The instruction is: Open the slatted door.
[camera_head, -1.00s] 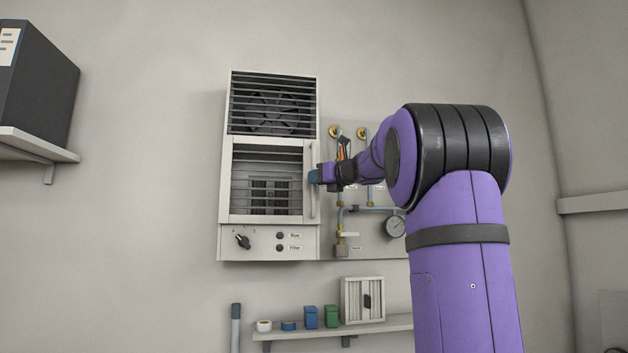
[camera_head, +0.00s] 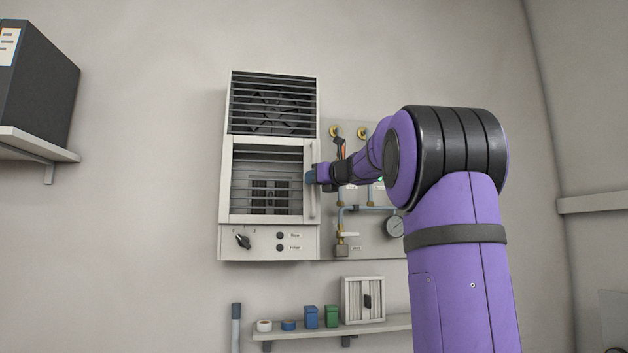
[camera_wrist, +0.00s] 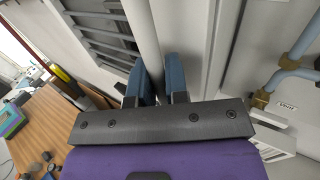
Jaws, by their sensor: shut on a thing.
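The slatted door (camera_head: 233,182) is the lower, white-framed panel of a wall-mounted unit, with dark horizontal slats. It looks closed in the head view. A long vertical bar handle (camera_head: 313,205) runs down its right edge; it also shows in the wrist view (camera_wrist: 141,30). My gripper (camera_head: 311,177) is at the middle of the handle. In the wrist view its two blue fingers (camera_wrist: 160,80) stand on either side of the bar, shut on it. The fingers hide part of the handle in the head view.
A fixed grille (camera_head: 272,104) is above the door, and a knob (camera_head: 243,241) is below it. Pipes and a gauge (camera_head: 394,227) are close on the right. A shelf (camera_head: 385,326) with small items is below. Bare wall lies to the left.

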